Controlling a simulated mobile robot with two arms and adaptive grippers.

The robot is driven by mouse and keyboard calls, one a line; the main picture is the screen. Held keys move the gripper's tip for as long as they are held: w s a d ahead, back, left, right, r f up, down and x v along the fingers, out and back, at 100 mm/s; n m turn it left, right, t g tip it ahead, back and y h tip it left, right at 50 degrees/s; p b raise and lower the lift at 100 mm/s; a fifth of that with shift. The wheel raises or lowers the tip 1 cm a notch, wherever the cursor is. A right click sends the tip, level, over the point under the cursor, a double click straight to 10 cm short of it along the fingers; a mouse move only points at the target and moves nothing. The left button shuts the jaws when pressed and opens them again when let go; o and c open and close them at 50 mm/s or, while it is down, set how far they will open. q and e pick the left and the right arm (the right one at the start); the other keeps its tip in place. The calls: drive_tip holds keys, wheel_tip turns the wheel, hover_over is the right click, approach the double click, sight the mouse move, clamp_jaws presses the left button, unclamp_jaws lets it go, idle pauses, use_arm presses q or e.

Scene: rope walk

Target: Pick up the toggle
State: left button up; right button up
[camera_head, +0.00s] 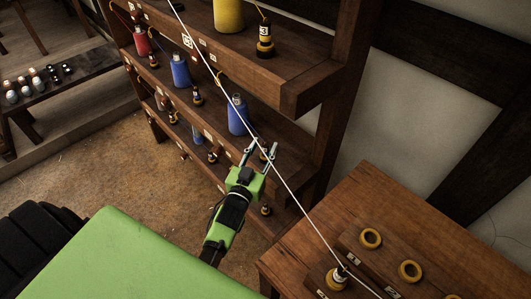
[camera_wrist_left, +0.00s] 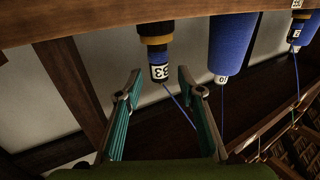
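A small toggle (camera_wrist_left: 158,60) with a blue band, a brass-coloured collar and a black-and-white label shows in the left wrist view, with a thin blue cord near it. My left gripper (camera_wrist_left: 160,84) is open. The toggle's labelled end lies at the gap between its fingertips, with space showing on both sides. In the head view my left gripper (camera_head: 262,150) is at the shelf, right of a blue spool (camera_head: 238,115). The toggle is mostly hidden there behind the fingers. The blue spool also shows in the left wrist view (camera_wrist_left: 232,45), just right of the toggle. My right gripper is out of view.
The wooden shelf (camera_head: 310,95) holds red, blue and yellow spools with other toggles. A taut pale rope (camera_head: 292,195) crosses the head view diagonally, close to my left gripper. A wooden table (camera_head: 455,235) with yellow rings stands at lower right. The floor (camera_head: 125,170) at left is clear.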

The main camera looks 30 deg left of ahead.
use_arm(q)
drive_tip(key=shift+w+a, duration=0.1)
drive_tip(key=shift+w, duration=0.95)
clamp_jaws()
drive_tip(key=shift+s+r, duration=0.1)
drive_tip(key=shift+r, duration=0.05)
